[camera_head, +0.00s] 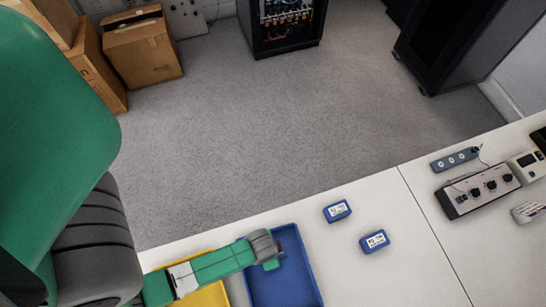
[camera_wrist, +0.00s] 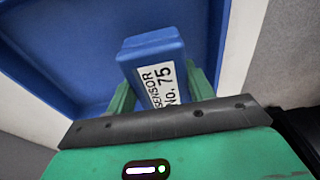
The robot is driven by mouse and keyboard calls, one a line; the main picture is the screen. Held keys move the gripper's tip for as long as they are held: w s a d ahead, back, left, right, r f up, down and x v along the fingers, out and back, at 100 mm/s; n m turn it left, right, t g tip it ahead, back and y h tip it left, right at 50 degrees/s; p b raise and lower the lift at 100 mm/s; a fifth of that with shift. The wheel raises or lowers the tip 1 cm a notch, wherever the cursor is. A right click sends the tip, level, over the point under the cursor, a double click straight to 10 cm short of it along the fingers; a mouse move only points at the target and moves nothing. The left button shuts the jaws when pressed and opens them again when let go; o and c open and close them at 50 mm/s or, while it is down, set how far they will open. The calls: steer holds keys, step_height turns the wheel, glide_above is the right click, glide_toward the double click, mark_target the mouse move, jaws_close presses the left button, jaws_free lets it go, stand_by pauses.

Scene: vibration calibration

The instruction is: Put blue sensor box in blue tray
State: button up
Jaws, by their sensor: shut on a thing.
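A blue sensor box (camera_wrist: 152,52) with a white label reading "SENSOR No. 75" is between the two green fingers of my gripper (camera_wrist: 160,88) in the wrist view. My gripper is shut on it. The blue tray (camera_wrist: 60,50) fills the background behind the box. In the head view my gripper (camera_head: 271,264) is over the blue tray (camera_head: 292,285), near its upper part. The held box cannot be made out there. The gap between box and tray floor is hard to judge.
Two other blue sensor boxes, one (camera_head: 337,211) farther back and one (camera_head: 374,241) nearer, lie on the white table right of the blue tray. A yellow tray (camera_head: 208,296) is left of it, partly under my arm. Control devices (camera_head: 478,190) stand at the right.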

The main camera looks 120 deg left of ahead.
step_height(320, 180, down, 4)
steer(key=shift+f+b, duration=0.1)
steer(key=shift+b, duration=0.3)
steer(key=o, duration=1)
steer(key=shift+o, duration=0.2)
steer(key=r, duration=0.4)
steer(key=s+r+p, duration=0.1)
steer(key=r, duration=0.3)
steer(key=d+r+p, duration=0.1)
steer(key=r, duration=0.3)
steer(key=shift+s+d, duration=0.1)
steer(key=shift+s, duration=0.1)
